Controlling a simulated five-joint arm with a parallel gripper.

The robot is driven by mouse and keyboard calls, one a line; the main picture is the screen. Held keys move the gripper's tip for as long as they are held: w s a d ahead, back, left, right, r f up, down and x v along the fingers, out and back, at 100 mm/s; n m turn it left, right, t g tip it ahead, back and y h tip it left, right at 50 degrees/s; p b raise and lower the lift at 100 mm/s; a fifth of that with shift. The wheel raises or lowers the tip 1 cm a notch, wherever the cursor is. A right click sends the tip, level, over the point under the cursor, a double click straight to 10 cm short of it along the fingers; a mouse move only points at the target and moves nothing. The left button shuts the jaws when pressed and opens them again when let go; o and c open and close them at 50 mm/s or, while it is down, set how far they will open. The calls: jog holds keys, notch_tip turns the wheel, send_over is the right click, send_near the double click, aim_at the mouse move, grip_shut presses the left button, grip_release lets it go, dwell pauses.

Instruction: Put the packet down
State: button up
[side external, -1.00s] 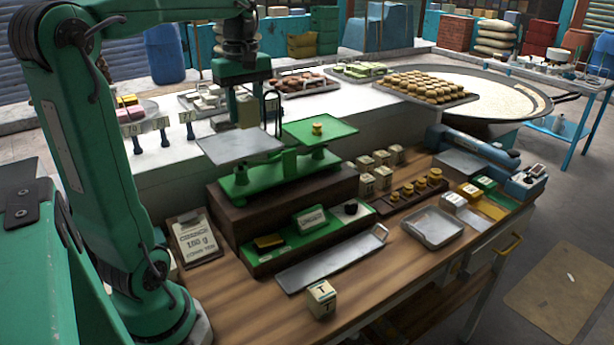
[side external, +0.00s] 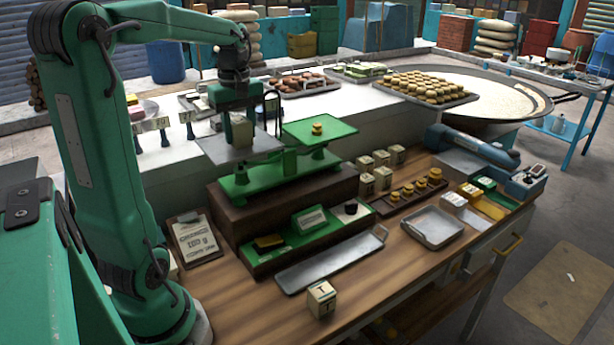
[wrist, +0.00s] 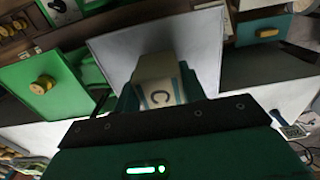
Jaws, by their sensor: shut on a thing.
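My gripper (side external: 236,113) is shut on a cream packet (side external: 241,132), which shows the letter C in the wrist view (wrist: 160,95). The packet is upright over the left grey pan (side external: 215,150) of the green balance (side external: 285,175). It is at or just above the pan; I cannot tell if it touches. The right green pan (side external: 335,134) holds a small brass weight (side external: 317,128). In the wrist view the grey pan (wrist: 115,45) lies behind the packet and the brass weight (wrist: 42,85) is at the left. The fingers partly hide the packet.
Another packet marked T (side external: 321,298) stands at the bench front. Several similar packets (side external: 382,178) stand right of the balance, near a row of brass weights (side external: 421,185). An empty metal tray (side external: 433,228) and a long flat tray (side external: 330,262) lie on the bench.

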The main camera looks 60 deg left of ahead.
aim_at(239, 120)
jog(key=shift+f, duration=0.2)
jog(key=o, duration=1)
jog(key=shift+r, duration=6.2)
jog(key=shift+d, duration=0.1)
jog(key=s+d+f+m+t, duration=0.2)
jog(key=d+f+m, duration=0.2)
jog(key=d+m, duration=0.2)
jog(key=s+d+f+m+t, duration=0.1)
jog(key=s+d+f+m, duration=0.1)
jog(key=d+f+m, duration=0.3)
jog(key=s+d+f+m+t, duration=0.2)
jog(key=d+f+m, duration=0.3)
jog(key=d, duration=0.5)
jog(key=shift+d+m+t, duration=0.15)
jog(key=shift+m+t, duration=0.15)
jog(key=shift+m, duration=0.7)
